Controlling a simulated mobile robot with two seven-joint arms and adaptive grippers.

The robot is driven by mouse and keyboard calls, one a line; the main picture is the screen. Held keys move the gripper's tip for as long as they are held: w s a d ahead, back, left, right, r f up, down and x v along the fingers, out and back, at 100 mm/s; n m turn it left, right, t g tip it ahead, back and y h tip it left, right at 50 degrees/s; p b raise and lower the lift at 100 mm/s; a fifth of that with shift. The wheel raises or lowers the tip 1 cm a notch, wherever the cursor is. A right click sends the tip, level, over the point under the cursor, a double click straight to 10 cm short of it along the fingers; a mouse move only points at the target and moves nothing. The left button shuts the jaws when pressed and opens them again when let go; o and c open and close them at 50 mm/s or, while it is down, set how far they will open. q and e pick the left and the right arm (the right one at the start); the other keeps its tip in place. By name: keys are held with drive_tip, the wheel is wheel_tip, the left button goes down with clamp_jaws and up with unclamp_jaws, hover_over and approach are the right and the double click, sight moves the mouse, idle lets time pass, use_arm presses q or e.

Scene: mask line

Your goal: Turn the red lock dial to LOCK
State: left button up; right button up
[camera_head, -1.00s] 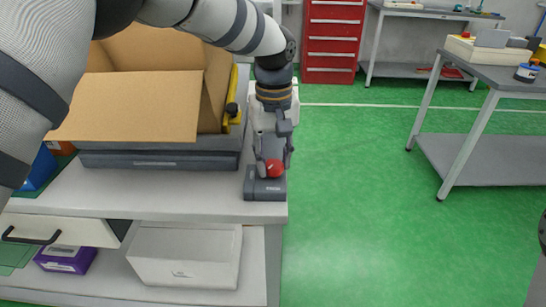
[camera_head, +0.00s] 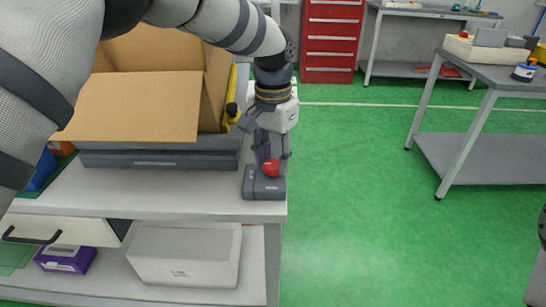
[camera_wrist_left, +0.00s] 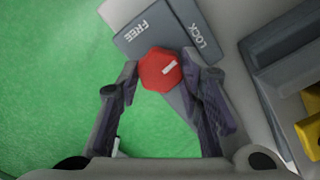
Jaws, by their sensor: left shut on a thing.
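The red lock dial (camera_head: 271,167) sits on a grey lock base (camera_head: 264,187) at the right front corner of the white workbench. In the left wrist view the red dial (camera_wrist_left: 161,70) has a white mark, and the grey base (camera_wrist_left: 165,32) carries the words FREE and LOCK. The mark points toward the upper right, on the LOCK side. My left gripper (camera_head: 270,156) comes down from above with its fingers on both sides of the dial, shut on it; its fingers (camera_wrist_left: 163,76) also show in the left wrist view. My right gripper is not in view.
An open cardboard box (camera_head: 130,105) and a grey case (camera_head: 160,159) stand on the bench (camera_head: 150,195) left of the dial. A yellow part (camera_head: 233,112) is close beside my left wrist. Green floor lies open to the right.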

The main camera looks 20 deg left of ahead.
sight(273, 163)
use_arm(q)
drive_tip(key=shift+f+m, duration=0.1)
drive_tip(key=shift+m, duration=0.7)
drive_tip(key=o, duration=1.2)
drive_tip(key=shift+c, duration=0.2)
wheel_tip(273, 163, up, 12)
